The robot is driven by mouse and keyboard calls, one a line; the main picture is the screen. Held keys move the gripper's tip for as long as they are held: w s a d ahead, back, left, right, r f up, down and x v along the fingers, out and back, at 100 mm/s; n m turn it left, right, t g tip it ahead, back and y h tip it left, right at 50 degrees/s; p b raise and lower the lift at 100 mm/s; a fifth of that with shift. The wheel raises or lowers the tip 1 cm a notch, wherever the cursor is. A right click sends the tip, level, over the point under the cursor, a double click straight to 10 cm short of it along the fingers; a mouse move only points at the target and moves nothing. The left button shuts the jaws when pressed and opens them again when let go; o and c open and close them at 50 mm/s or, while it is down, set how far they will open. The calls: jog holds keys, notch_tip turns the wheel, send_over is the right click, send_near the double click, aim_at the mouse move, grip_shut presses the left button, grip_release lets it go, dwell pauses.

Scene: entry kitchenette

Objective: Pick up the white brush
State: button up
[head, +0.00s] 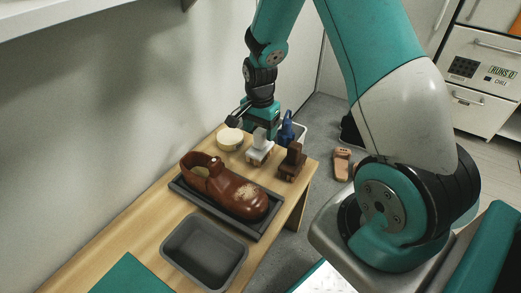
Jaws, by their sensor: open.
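The white brush (260,151) stands on the far end of the wooden bench, its block-like handle upright. A similar brown brush (292,163) stands close to its right. My gripper (250,125) is at the far end of the bench, just above and behind the white brush in the picture. It is open, with one dark finger showing at its left. The other finger is hard to make out. I cannot tell whether the gripper touches the brush; the brush is still on the bench.
A round cream tin (230,139) sits left of the white brush; a blue bottle (286,128) stands behind. A soiled brown shoe (225,186) lies on a dark tray (190,197) in front. An empty grey bin (204,252) and green mat (132,275) are nearer. A wall borders the left.

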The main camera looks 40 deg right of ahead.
aim_at(260, 139)
notch_tip(260, 139, down, 4)
jog(key=shift+r+b, duration=0.1)
jog(key=shift+b, duration=0.4)
jog(key=c, duration=1)
jog(key=shift+c, duration=0.2)
notch_tip(260, 139, up, 10)
jog(key=p, duration=0.3)
jog(key=shift+p, duration=0.4)
